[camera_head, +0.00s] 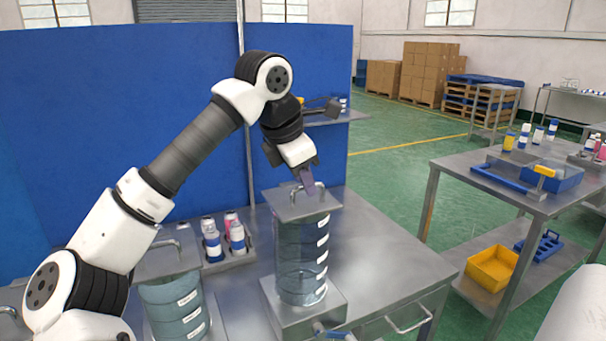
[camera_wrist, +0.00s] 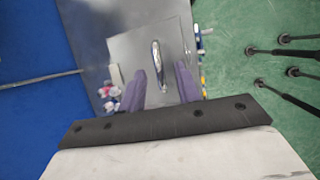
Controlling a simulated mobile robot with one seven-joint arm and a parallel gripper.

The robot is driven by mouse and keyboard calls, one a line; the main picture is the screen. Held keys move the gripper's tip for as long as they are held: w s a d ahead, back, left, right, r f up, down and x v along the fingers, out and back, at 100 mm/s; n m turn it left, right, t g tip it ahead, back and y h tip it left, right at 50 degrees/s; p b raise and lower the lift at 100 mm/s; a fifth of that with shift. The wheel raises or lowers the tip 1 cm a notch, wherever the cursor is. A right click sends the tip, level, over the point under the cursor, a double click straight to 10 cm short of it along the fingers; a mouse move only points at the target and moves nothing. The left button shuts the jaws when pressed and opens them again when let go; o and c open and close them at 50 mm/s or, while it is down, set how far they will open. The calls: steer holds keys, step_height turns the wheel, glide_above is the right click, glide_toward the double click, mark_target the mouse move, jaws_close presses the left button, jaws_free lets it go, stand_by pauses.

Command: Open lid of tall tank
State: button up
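The tall tank (camera_head: 301,258) is a clear cylinder with white labels, standing on a metal base on the steel table. Its flat square metal lid (camera_head: 284,207) lies on top, with a curved metal handle (camera_head: 318,186). My gripper (camera_head: 308,184) is above the lid, right at the handle. In the wrist view the two purple fingers (camera_wrist: 166,90) are spread on either side of the handle (camera_wrist: 157,66), with gaps visible. The lid (camera_wrist: 135,50) lies flat beneath them. The head view hides the exact contact between fingers and handle.
A shorter tank (camera_head: 175,305) with its own lid stands at the left. A blue partition (camera_head: 120,120) stands behind the table. At right, another table holds a blue tray (camera_head: 553,178), with a yellow bin (camera_head: 493,268) below.

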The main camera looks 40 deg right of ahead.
steer(key=shift+f, duration=0.1)
jaws_close()
stand_by(0.5)
